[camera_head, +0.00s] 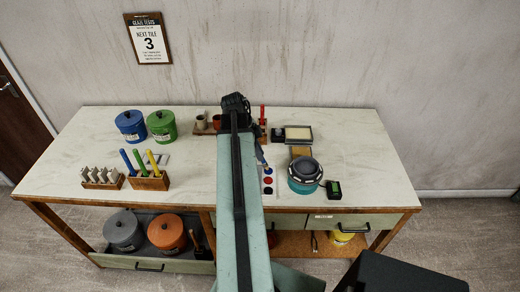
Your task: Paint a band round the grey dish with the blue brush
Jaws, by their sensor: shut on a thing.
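The grey dish (305,168) sits on a round teal stand (303,187) right of centre on the worktable. A blue-handled tool (127,161), which looks like the blue brush, stands in a wooden block (151,182) at the left, with a green one and a yellow one. My arm reaches up the middle of the view and hides what is behind it. The jaws of my gripper do not show. A small slanting blue-grey piece (261,157) shows just right of the arm; I cannot tell what it is. No painted band can be made out on the dish.
Blue, red and black spots (268,181) lie between arm and dish. A small dark green box (333,189) lies right of the dish. A pale tray (298,134) lies behind it. Blue (130,125) and green (161,125) tubs stand back left. The table's right end is clear.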

